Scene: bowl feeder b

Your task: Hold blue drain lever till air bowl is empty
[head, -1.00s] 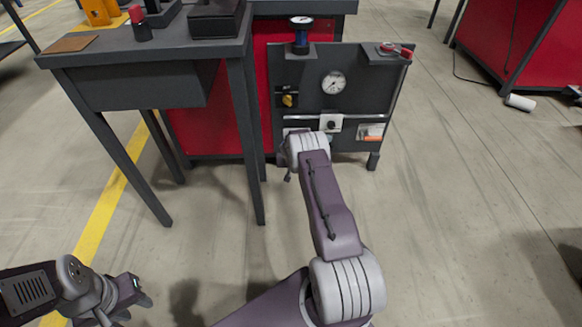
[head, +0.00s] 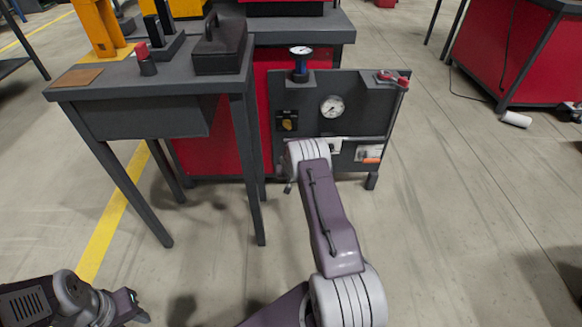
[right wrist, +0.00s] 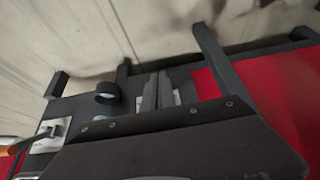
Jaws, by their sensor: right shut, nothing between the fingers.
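A dark grey panel (head: 357,103) stands in front of a red cabinet in the head view. A unit with a blue body (head: 300,73) and a small gauge on top (head: 301,51) sits at its top left; I cannot tell whether this is the air bowl. I cannot make out a blue drain lever in either view. My right arm reaches to the panel's lower part and hides its gripper in the head view. In the right wrist view my right gripper (right wrist: 157,92) is shut and empty, in front of the panel. My left gripper (head: 138,312) is low at the left, its fingers unclear.
A round gauge (head: 332,106), a yellow-and-black knob (head: 288,121), a red-handled part (head: 393,77) and an orange-handled part (head: 370,157) are on the panel. A grey table (head: 150,87) stands left of it. Open floor lies to the right, with a white cylinder (head: 516,119).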

